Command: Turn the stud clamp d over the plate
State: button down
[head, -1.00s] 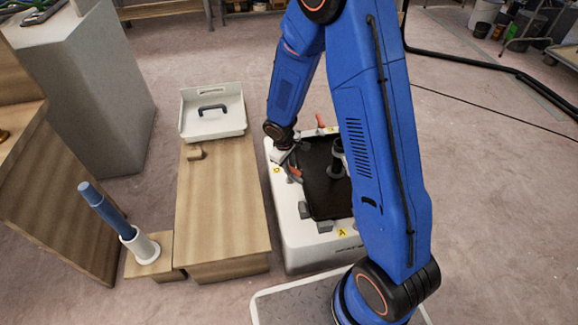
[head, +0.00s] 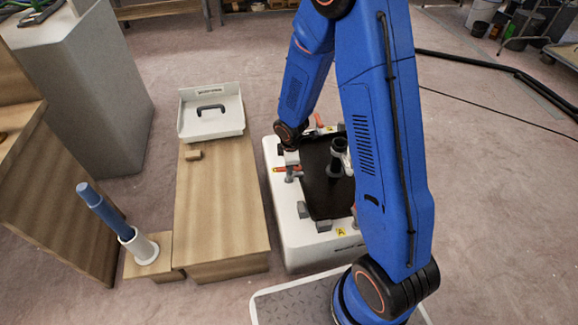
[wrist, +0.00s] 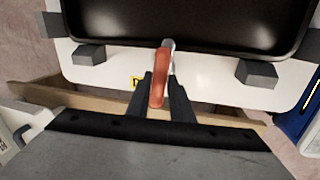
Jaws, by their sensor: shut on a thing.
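Stud clamp d, a red-handled clamp (wrist: 160,80), stands beside the yellow D label (wrist: 136,83) on the white base. In the head view its red handle (head: 284,169) shows at the base's left edge. My gripper (wrist: 162,100) is shut on the red handle in the wrist view; in the head view my gripper (head: 291,158) comes down on it from above. The clamp's grey end points towards the rim of the black plate (wrist: 190,25). The plate (head: 318,190) lies on the base, partly hidden by my arm.
Grey blocks (wrist: 257,73) line the plate's edge. Another red clamp handle (head: 319,120) is at the far side. A black upright post (head: 336,158) stands on the plate. A wooden bench (head: 222,215) with a white tray (head: 210,120) stands left of the base (head: 300,250).

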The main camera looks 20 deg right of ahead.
jog(key=shift+w+r+n, duration=0.1)
jog(key=shift+w+n, duration=0.1)
jog(key=shift+n, duration=0.4)
jog(key=c, duration=1.6)
grip_release()
jog(key=shift+s, duration=0.1)
jog(key=s+r, duration=0.1)
jog(key=r, duration=0.4)
jog(key=s+r, duration=0.1)
jog(key=r, duration=0.5)
jog(key=s+r, duration=0.1)
jog(key=r, duration=0.5)
jog(key=shift+s, duration=0.2)
